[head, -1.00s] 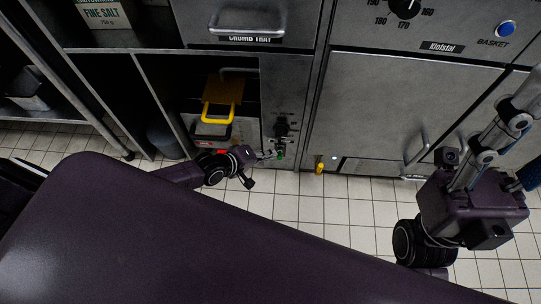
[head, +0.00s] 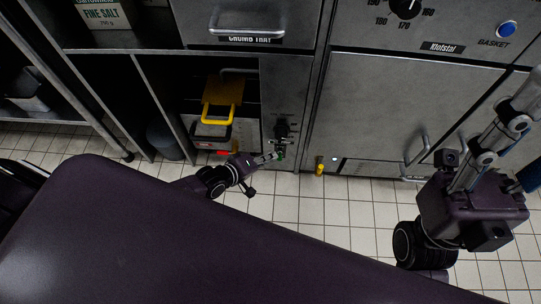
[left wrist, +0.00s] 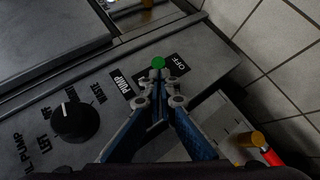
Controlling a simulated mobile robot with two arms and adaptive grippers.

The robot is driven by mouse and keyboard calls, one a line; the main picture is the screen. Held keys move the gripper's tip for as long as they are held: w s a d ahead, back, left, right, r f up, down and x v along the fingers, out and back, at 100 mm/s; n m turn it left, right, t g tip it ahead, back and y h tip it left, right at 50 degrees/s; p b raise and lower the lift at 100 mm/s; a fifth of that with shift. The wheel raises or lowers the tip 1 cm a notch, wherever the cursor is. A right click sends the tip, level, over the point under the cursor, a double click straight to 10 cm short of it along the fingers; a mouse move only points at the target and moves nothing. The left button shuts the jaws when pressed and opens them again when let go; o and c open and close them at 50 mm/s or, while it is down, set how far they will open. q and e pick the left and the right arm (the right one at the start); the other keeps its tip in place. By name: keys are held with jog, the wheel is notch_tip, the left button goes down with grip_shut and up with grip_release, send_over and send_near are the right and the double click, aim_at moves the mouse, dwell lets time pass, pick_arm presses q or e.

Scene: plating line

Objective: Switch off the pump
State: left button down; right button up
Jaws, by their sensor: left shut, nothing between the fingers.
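The pump panel (head: 288,85) is a narrow grey strip beside the open cabinet. It carries a black rotary knob (left wrist: 75,122), whose white mark points up and left in the left wrist view, and a green round button (left wrist: 158,62) between the PUMP and OFF labels. The knob (head: 282,130) also shows in the head view. My left gripper (left wrist: 158,78) is shut and empty, its tips right at the green button; I cannot tell whether they touch. My right gripper's linkage (head: 487,155) is at the right edge, its tips out of frame.
A yellow-handled thing (head: 217,115) sits in the open cabinet left of the panel. A yellow-topped part (head: 320,168) is low to the right. A fryer door (head: 405,110) with a handle is beyond. The tiled floor (head: 330,210) in front is clear.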

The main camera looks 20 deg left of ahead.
pick_arm(q)
jog(key=shift+s+f+t, duration=0.1)
jog(key=shift+f+t, duration=0.1)
jog(key=shift+t, duration=0.2)
